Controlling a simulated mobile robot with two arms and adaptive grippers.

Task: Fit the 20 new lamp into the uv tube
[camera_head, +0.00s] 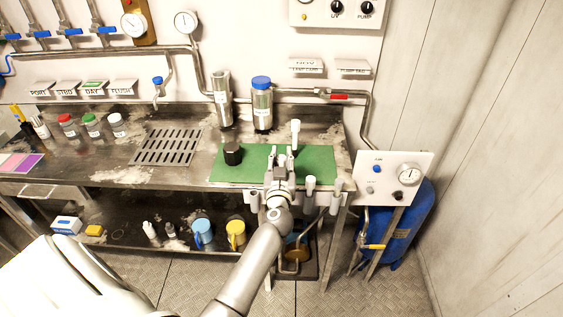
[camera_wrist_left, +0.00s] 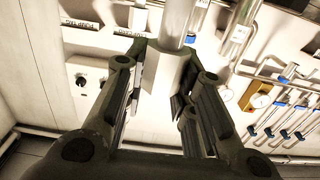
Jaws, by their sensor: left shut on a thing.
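My left gripper (camera_head: 283,160) is above the green mat (camera_head: 318,155), shut on the lamp. The lamp's white end (camera_head: 295,128) sticks up above the fingers in the head view. In the left wrist view the lamp (camera_wrist_left: 163,75) sits between the two fingers, with a grey tubular part running on past them. An open-topped steel tube (camera_head: 221,100), which looks like the uv tube, stands at the back of the bench, left of a blue-capped steel canister (camera_head: 262,105). The gripper is apart from both, in front and to the right. My right gripper is out of view.
A black cap (camera_head: 233,153) lies on the mat's left part. Grey-topped pieces (camera_head: 310,186) stand at the bench's front edge, close to my left arm. A gauge panel (camera_head: 395,178) and blue tank (camera_head: 412,220) are at the right. A drain grate (camera_head: 167,146) lies left.

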